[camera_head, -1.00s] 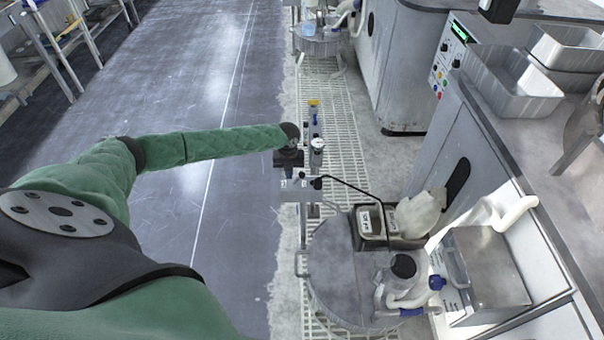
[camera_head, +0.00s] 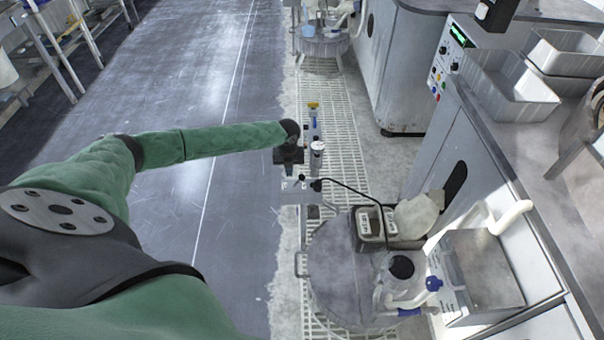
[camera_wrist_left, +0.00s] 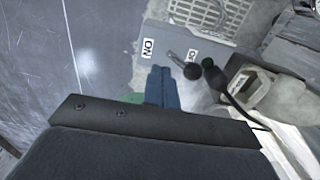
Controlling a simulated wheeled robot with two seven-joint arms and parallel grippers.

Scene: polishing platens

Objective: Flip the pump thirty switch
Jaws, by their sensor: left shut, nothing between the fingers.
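A grey switch box (camera_head: 296,196) stands beside the round tank in the head view, with small white labels on top. The left wrist view shows this box (camera_wrist_left: 160,70) close up, with two white labels and a small toggle lever (camera_wrist_left: 190,71) ending in a dark ball. My left gripper (camera_wrist_left: 162,86) shows its blue fingers closed together and empty, over the box's near edge, just left of the lever tip. I cannot tell whether they touch it. In the head view the wrist (camera_head: 289,150) is just behind the box, and the fingertips are hard to make out. My right gripper is out of view.
A black knob with a cable (camera_wrist_left: 210,65) sits right of the lever. The round grey tank (camera_head: 335,270) carries a double-socket unit (camera_head: 374,224) and hoses. A gauge (camera_head: 318,146) stands behind the box. Open floor (camera_head: 180,90) lies to the left.

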